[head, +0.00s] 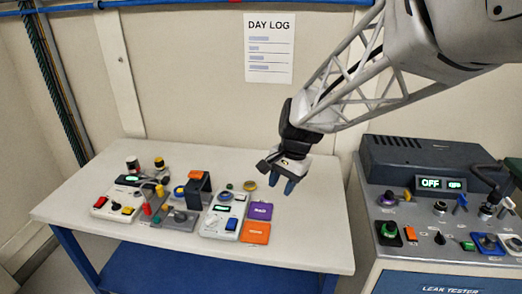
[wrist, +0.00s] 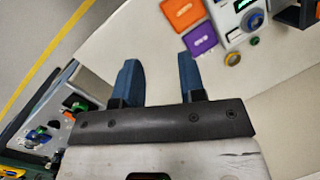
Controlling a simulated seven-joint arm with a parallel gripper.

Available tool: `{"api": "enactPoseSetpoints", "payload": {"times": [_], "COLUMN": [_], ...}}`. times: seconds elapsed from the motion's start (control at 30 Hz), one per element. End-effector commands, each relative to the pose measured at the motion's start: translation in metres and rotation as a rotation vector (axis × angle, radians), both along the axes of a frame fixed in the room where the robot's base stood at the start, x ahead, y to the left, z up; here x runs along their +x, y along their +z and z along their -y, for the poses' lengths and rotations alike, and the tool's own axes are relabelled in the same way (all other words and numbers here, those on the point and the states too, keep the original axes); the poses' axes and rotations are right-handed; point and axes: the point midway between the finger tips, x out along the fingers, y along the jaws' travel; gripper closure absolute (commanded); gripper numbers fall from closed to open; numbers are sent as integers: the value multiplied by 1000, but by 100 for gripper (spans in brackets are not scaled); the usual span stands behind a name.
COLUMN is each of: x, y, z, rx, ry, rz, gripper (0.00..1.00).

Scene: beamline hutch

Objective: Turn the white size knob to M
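My gripper (head: 282,184) is in the air above the right part of the white table, pointing down. In the wrist view its two blue fingers (wrist: 160,65) are apart with nothing between them. I cannot pick out a white size knob or an M mark for sure. My gripper touches none of these.
The white table (head: 310,240) is bare at its right end. An orange tile (head: 256,233) and a purple tile (head: 260,211) lie beside a white device (head: 222,222). The leak tester (head: 430,270) with its raised dark display box (head: 415,160) stands to the right.

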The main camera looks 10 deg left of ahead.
Motion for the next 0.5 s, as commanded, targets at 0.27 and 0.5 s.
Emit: {"api": "enactPoseSetpoints", "payload": {"times": [0.27,0.5], "x": [29,47], "y": [-35,-69], "z": [-63,-119], "rx": [9,7], "ry": [-72,-137], "rz": [-89,-164], "gripper": [63,63]}}
